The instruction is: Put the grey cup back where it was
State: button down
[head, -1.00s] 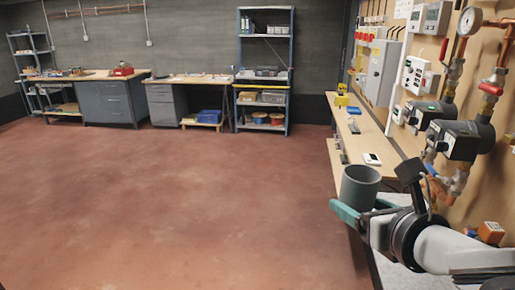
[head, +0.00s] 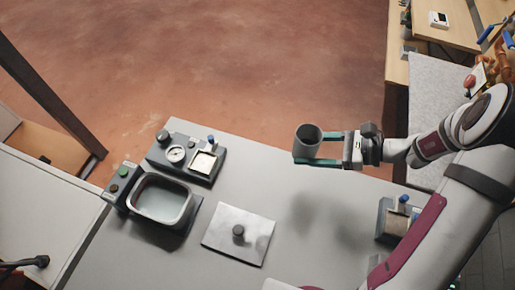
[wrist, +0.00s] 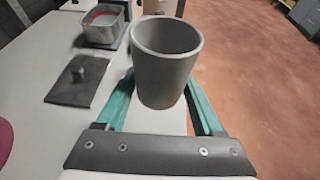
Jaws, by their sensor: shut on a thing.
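The grey cup (head: 308,137) is held upright between the two green fingers of my gripper (head: 322,148). In the wrist view the cup (wrist: 165,75) stands between the fingers of my gripper (wrist: 160,100), with its open rim up. The cup appears to be above the grey table (head: 300,225), near the table's far edge. A soft shadow lies on the tabletop below. The inside of the cup shows no contents that I can make out.
On the table are a metal basin (head: 160,201), a flat plate with a knob (head: 238,236), a unit with a dial (head: 176,154), and a small device (head: 398,222) at right. A wooden bench (head: 440,30) stands at upper right. The middle-right tabletop is clear.

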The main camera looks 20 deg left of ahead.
jog(key=shift+s+a+f+n+g, duration=0.2)
jog(key=shift+s+a+f+n, duration=0.05)
jog(key=shift+s+f, duration=0.2)
jog(key=shift+s+a+f+n+g, duration=0.25)
jog(key=shift+s+f, duration=0.1)
jog(key=shift+f, duration=0.1)
send_over(255, 173)
jog(key=f, duration=0.6)
jog(key=shift+w+d+f, duration=0.1)
jog(key=shift+d+f, duration=0.2)
jog(key=shift+a+f, duration=0.15)
jog(key=shift+f, duration=0.95)
jog(key=shift+a+f, duration=0.1)
jog(key=shift+f, duration=1)
grip_release()
